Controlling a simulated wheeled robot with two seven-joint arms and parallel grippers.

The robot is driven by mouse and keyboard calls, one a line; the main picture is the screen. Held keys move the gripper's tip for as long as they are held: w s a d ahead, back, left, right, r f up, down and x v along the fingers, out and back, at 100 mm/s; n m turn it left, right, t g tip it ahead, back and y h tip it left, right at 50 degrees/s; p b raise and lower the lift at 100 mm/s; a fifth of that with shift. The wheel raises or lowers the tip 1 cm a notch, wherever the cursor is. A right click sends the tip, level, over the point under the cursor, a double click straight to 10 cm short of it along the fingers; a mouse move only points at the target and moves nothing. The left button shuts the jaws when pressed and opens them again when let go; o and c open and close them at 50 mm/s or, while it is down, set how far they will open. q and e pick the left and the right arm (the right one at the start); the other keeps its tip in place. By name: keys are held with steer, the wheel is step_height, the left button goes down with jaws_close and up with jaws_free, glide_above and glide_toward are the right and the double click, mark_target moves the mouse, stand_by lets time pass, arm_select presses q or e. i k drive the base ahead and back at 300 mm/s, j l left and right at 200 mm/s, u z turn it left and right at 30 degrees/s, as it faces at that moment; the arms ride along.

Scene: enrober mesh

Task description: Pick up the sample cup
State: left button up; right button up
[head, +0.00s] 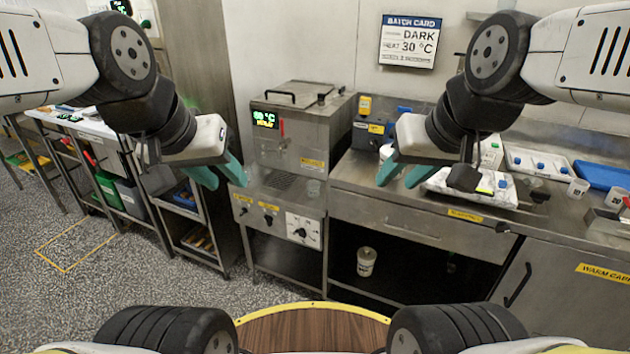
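Several cups could be the sample cup, and I cannot tell which one is meant. Two small white marked cups (577,188) (615,197) stand on the right counter. My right gripper (402,174) is open and empty, above the counter's front edge. Neither gripper touches a cup.
The steel machine (298,128) with a lit display stands at centre. The counter (365,182) carries a white tray (540,163), a blue tray (603,175) and bottles. A rack with bins (128,196) stands left. The floor (150,285) at left front is clear.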

mark_target(313, 186)
steer(key=i+j+u, duration=0.15)
steer(key=i+u, duration=0.15)
steer(key=i, duration=0.7)
